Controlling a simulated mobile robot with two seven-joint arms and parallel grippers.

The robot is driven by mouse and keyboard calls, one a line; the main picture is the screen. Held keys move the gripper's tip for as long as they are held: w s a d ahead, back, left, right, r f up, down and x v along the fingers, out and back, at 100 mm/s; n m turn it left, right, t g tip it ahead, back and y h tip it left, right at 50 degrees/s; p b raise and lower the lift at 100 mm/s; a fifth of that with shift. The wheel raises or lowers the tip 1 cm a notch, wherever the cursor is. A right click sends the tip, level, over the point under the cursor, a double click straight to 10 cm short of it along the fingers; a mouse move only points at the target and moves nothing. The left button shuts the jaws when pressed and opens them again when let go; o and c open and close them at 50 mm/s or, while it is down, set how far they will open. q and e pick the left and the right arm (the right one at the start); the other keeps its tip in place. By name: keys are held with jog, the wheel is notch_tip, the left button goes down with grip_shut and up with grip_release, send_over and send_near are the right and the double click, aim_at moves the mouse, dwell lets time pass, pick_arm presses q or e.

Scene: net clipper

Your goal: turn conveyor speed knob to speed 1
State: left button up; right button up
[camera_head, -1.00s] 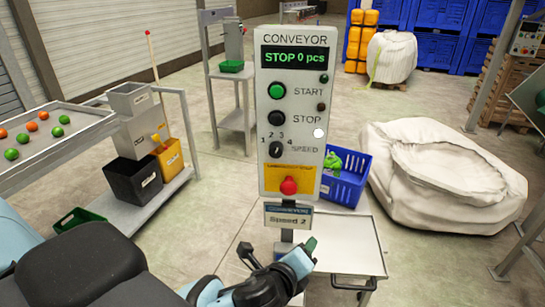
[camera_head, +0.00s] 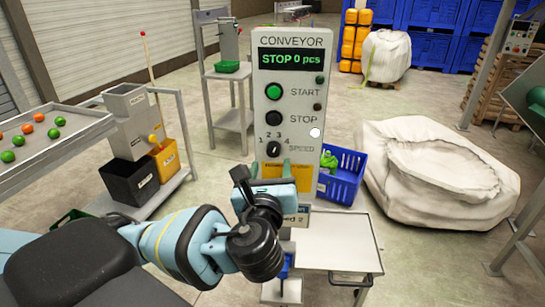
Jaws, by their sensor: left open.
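The grey conveyor panel (camera_head: 312,80) stands upright in the middle, its display (camera_head: 291,59) reading "STOP 0 pcs". My right gripper is not in view.
Above the knob are a green START button (camera_head: 274,91) and a black STOP button (camera_head: 273,118). A blue crate (camera_head: 341,187) stands right of the panel, above a grey tray (camera_head: 335,240). A white sack (camera_head: 440,180) lies further right. Black and yellow bins stand left.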

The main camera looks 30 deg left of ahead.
aim_at(273, 154)
pick_arm(q)
jog(key=shift+x, duration=2.45)
jog(key=c, duration=1)
